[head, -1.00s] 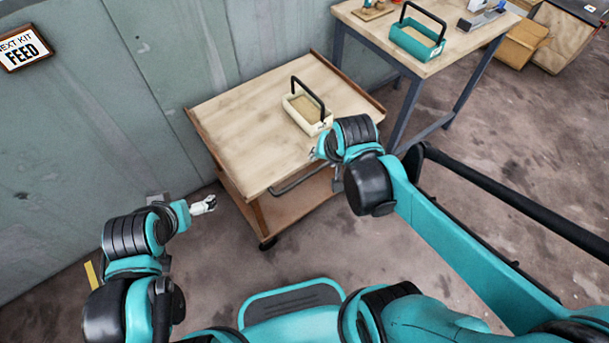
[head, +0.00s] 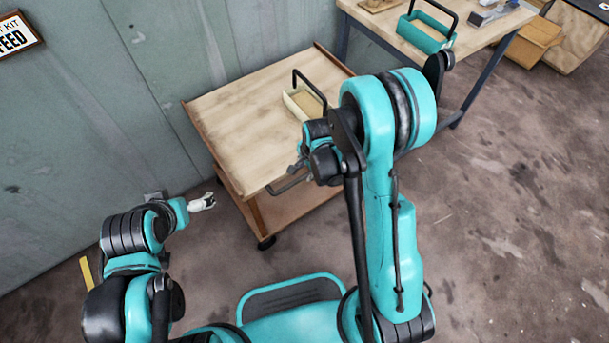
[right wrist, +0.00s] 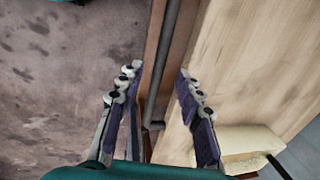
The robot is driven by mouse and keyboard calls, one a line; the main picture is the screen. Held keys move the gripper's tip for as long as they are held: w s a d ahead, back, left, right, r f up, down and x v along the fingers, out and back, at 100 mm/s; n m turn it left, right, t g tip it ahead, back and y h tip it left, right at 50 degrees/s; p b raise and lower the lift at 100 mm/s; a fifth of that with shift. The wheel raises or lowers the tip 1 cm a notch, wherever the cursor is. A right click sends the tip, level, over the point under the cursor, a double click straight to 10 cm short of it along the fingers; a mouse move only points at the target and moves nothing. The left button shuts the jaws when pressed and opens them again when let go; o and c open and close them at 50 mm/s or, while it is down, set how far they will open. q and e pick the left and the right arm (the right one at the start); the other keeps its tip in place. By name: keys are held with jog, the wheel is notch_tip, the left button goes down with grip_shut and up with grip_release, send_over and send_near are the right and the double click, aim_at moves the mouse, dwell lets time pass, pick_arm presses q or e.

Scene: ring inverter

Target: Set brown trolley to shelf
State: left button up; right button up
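The brown trolley (head: 255,108) stands against the grey wall, with a pale wooden top, brown edges, a lower deck and dark casters. Its grey bar handle (head: 289,184) is on the side facing me. It also shows in the right wrist view (right wrist: 170,60), running between the fingers. My right gripper (right wrist: 155,90) is open, one finger on each side of the bar, with no clear grip on it. In the head view it is partly hidden by my right arm. My left gripper (head: 203,203) is left of the trolley, apart from it; its fingers are too small to judge. I cannot identify a shelf.
A cream tote (head: 303,103) with a black handle sits on the trolley top. A workbench (head: 480,45) behind to the right holds a teal tote (head: 425,36). Cardboard boxes (head: 533,40) stand beyond it. A sign (head: 15,38) hangs on the wall.

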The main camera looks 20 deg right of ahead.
aim_at(304, 176)
jog(key=f, duration=0.2)
jog(key=w+f+b, duration=0.1)
jog(key=f, duration=0.1)
jog(key=shift+a+f, duration=0.15)
jog(key=shift+f, duration=0.05)
jog(key=shift+s, duration=0.1)
grip_shut()
